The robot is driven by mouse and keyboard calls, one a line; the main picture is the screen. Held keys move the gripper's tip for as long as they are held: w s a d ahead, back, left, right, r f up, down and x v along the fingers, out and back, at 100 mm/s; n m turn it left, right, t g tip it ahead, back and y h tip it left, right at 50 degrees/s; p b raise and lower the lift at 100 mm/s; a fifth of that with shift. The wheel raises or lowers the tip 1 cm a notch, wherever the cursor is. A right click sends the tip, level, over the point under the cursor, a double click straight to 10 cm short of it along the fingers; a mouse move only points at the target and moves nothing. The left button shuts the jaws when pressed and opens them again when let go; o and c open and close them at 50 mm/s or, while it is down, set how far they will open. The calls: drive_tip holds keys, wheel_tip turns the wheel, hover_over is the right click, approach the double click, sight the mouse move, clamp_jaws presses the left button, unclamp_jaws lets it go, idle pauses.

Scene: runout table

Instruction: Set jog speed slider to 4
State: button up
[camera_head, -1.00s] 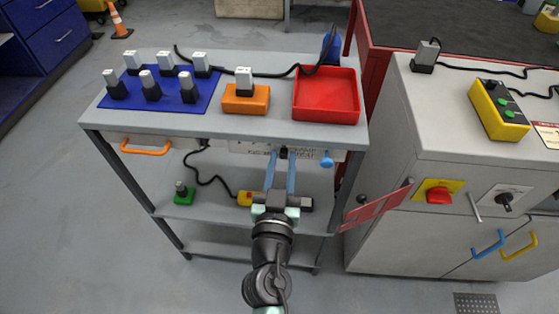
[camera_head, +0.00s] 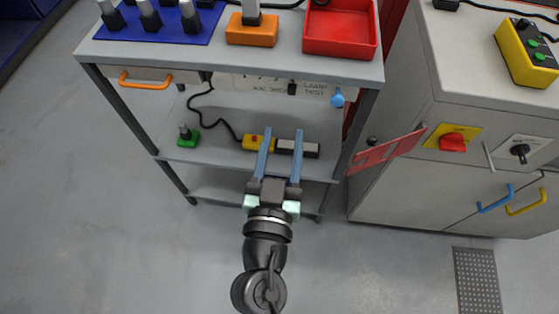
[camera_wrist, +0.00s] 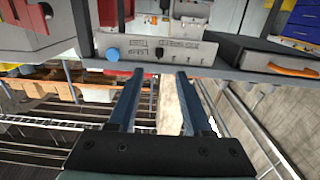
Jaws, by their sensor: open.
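The jog speed slider is a small black knob (camera_head: 292,88) on a pale lettered panel (camera_head: 262,82) under the table's front edge. Its scale numbers are too small to read, so I cannot tell its setting. In the wrist view the panel (camera_wrist: 140,43) appears upside down, with the black knob (camera_wrist: 160,52) just beyond and between the fingertips. My gripper (camera_head: 282,137) has two blue fingers, spread apart and empty. It lies in front of the shelf area and below the knob in the head view. The fingers also show in the wrist view (camera_wrist: 160,76), apart from the knob.
A blue round knob (camera_head: 337,97) sits right of the slider. An orange-handled drawer (camera_head: 146,82) is to the left. A red slotted bar (camera_head: 386,152) juts out at right beside the grey cabinet (camera_head: 420,190). Open floor lies in front of the table.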

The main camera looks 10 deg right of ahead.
drive_tip(key=shift+b+v, duration=0.5)
drive_tip(key=shift+v, duration=1.25)
